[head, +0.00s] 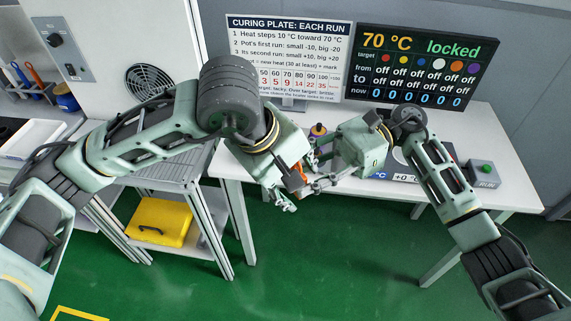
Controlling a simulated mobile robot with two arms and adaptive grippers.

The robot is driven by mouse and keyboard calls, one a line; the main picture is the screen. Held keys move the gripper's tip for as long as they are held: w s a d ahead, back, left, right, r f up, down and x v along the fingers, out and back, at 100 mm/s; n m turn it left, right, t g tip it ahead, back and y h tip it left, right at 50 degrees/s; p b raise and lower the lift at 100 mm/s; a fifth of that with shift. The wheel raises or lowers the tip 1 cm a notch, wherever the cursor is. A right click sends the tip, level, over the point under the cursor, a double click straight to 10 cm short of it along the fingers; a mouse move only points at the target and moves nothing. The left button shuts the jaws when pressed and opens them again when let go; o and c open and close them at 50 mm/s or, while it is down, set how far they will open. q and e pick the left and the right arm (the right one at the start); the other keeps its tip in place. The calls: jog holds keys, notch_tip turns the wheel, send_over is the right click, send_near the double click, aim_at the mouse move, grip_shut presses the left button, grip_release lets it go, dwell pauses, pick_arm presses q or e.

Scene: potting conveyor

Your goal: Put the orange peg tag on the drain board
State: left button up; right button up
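A small orange piece (299,172), likely the orange peg tag, shows between my two grippers in front of the white table. My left gripper (287,198) points down at the table's front edge, close to the orange piece. My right gripper (312,184) reaches in from the right, its fingers near the same piece. The grippers overlap in this view, so I cannot tell which one, if either, holds it. A grey ribbed surface (172,176) on the metal stand at the left may be the drain board; my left arm hides part of it.
A yellow case (160,221) sits on the stand's lower shelf. Green floor in front is clear.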

pick_arm(q)
jog(key=shift+w+d+f, duration=0.15)
jog(key=shift+d+f, duration=0.05)
jog(key=shift+f, duration=0.45)
jog(key=shift+c, duration=0.7)
jog(key=shift+r, duration=0.1)
jog(key=c, duration=1.1)
jog(key=shift+w, duration=0.1)
grip_shut()
jog(key=shift+d+r, duration=0.1)
pick_arm(e)
jog(key=o, duration=1.2)
jog(key=shift+f, duration=0.1)
